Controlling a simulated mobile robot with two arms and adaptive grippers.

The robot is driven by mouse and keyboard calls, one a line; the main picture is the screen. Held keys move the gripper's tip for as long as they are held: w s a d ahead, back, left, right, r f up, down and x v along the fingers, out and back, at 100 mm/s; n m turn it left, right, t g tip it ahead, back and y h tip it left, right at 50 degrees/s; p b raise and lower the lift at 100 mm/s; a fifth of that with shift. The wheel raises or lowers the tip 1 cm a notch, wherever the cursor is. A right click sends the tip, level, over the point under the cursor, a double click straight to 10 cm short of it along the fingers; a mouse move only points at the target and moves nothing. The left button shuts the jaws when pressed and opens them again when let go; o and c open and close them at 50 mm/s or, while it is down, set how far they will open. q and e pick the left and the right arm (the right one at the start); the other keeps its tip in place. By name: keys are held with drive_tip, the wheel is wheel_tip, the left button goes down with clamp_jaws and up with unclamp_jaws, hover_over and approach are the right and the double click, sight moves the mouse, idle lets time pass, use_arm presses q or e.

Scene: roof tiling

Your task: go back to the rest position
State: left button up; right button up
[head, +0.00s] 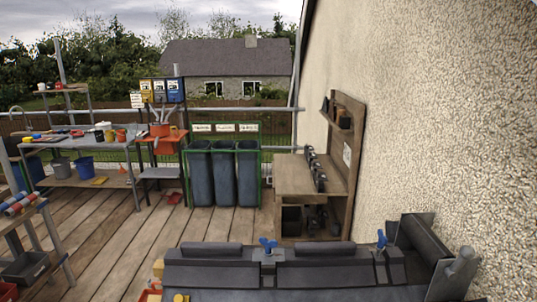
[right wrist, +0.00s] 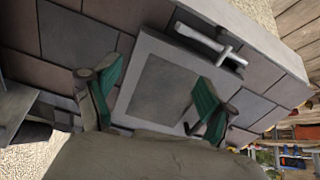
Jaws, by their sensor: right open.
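My right gripper (right wrist: 157,78) shows in the right wrist view, with its two green-padded fingers spread apart and nothing between them. Beyond the fingers is a light grey frame (right wrist: 150,50) around a darker grey square panel (right wrist: 160,88). Whether the fingers touch the frame cannot be told. Neither gripper can be made out in the head view.
Brown and grey tiles (right wrist: 68,38) surround the frame, with a pale bar-shaped handle (right wrist: 205,40) beside it. The head view shows a wooden workbench (head: 295,177), blue bins (head: 224,175), a cluttered table (head: 90,182) and a rough wall (head: 430,110). The plank floor (head: 105,235) has free room.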

drive_tip(key=s+d+f+g, duration=0.1)
drive_tip(key=s+f+g, duration=0.15)
drive_tip(key=s, duration=0.55)
wheel_tip(320, 180, down, 38)
drive_tip(key=s+r+g+b, duration=0.1)
drive_tip(key=s+g+b, duration=0.1)
drive_tip(key=b, duration=0.9)
drive_tip(key=s+d+f+b, duration=0.1)
drive_tip(key=s+f+b, duration=0.2)
drive_tip(key=s+f, duration=0.5)
drive_tip(key=s+d+f+g+b, duration=0.1)
drive_tip(key=s+f+b, duration=0.3)
drive_tip(key=s+f, duration=0.4)
wheel_tip(320, 180, down, 7)
drive_tip(key=shift+s+d+f+n, duration=0.15)
drive_tip(key=shift+s+d+n, duration=0.1)
drive_tip(key=shift+d+n, duration=0.25)
